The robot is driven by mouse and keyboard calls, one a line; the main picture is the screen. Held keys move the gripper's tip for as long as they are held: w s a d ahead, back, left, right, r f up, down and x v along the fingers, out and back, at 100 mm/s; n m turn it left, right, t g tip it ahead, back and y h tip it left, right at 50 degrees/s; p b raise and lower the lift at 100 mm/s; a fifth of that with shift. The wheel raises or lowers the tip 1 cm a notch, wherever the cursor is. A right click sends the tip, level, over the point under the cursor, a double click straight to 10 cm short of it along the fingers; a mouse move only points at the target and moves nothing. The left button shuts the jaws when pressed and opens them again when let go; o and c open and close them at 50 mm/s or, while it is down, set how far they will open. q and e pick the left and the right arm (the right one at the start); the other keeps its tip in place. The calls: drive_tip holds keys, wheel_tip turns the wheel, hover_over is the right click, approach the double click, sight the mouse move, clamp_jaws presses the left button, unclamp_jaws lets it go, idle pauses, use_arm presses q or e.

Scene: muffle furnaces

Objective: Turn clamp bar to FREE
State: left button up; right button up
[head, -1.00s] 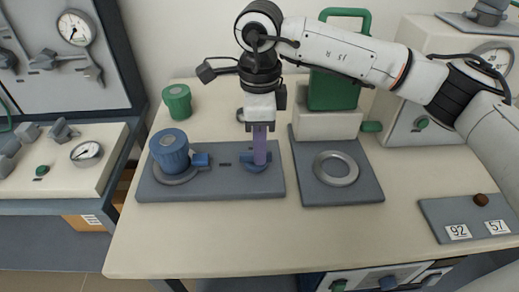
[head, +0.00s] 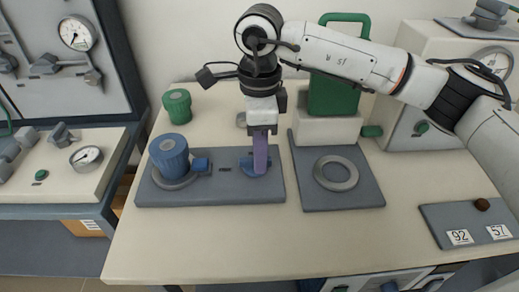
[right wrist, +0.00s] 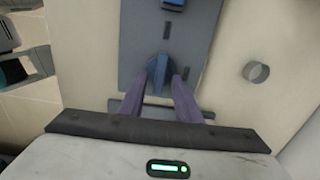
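The blue clamp bar (head: 248,166) sits on the right part of a grey base plate (head: 215,190), partly hidden by my right fingers. My right gripper (head: 261,163) points down over it with purple fingers. In the right wrist view, the clamp bar (right wrist: 158,75) lies along the plate's long direction between the fingertips (right wrist: 160,82), which appear closed against both its sides. Small dark marks on the plate (right wrist: 190,40) are too small to read. A blue-capped round part (head: 169,155) with a small blue block (head: 200,164) stands at the plate's left. My left gripper is out of view.
A green cap (head: 177,104) stands behind the plate. A second grey plate with a metal ring (head: 336,173) is to the right, with a green-handled block (head: 334,92) behind it. A number plate (head: 455,220) lies at right. The front of the table is clear.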

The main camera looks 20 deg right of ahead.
wheel_tip(320, 180, up, 10)
drive_tip(key=shift+r, duration=0.15)
idle(0.4)
idle(0.5)
